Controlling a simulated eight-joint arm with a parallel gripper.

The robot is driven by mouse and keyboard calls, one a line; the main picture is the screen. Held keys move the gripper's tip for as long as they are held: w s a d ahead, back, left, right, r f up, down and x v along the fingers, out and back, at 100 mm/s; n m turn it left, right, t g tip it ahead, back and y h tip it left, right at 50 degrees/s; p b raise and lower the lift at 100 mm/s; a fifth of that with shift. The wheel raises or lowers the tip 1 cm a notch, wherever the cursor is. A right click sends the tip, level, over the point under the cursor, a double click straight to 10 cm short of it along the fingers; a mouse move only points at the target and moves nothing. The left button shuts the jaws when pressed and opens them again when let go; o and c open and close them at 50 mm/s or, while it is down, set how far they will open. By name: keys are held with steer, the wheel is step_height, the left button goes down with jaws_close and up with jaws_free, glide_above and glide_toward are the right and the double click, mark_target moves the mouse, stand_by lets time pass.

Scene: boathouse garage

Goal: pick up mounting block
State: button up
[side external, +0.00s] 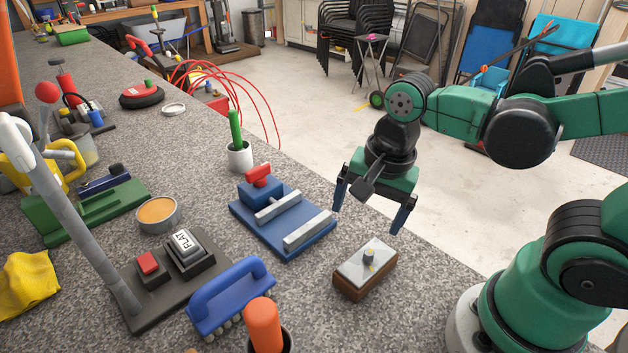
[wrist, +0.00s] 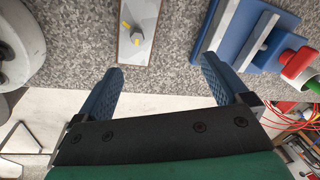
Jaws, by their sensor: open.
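The mounting block appears to be the brown wooden block (side external: 350,283) with a grey metal top plate and a small yellow-marked knob. It lies flat on the speckled counter near its front edge. It also shows at the top of the wrist view (wrist: 143,14), cut off by the frame. My gripper (side external: 369,217) is open and empty, above the counter and apart from the block. In the wrist view, my gripper's two blue fingers (wrist: 160,68) are spread wide, and the block lies beyond the tips, between their lines.
A blue fixture (side external: 270,238) with metal bars and a red handle stands left of the block. A blue brush (side external: 230,297) and an orange-handled tool (side external: 263,325) are nearer the camera. A white cup (side external: 240,156) stands behind. Bare counter surrounds the block.

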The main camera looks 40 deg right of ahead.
mark_target(369, 253)
steer(key=m, duration=0.1)
steer(key=s+m+g, duration=0.1)
steer(key=m, duration=0.1)
steer(key=f+m, duration=0.1)
steer(key=shift+s+a+m+g, duration=0.35)
steer(key=shift+m+g, duration=0.05)
steer(key=shift+f, duration=2.7)
jaws_close()
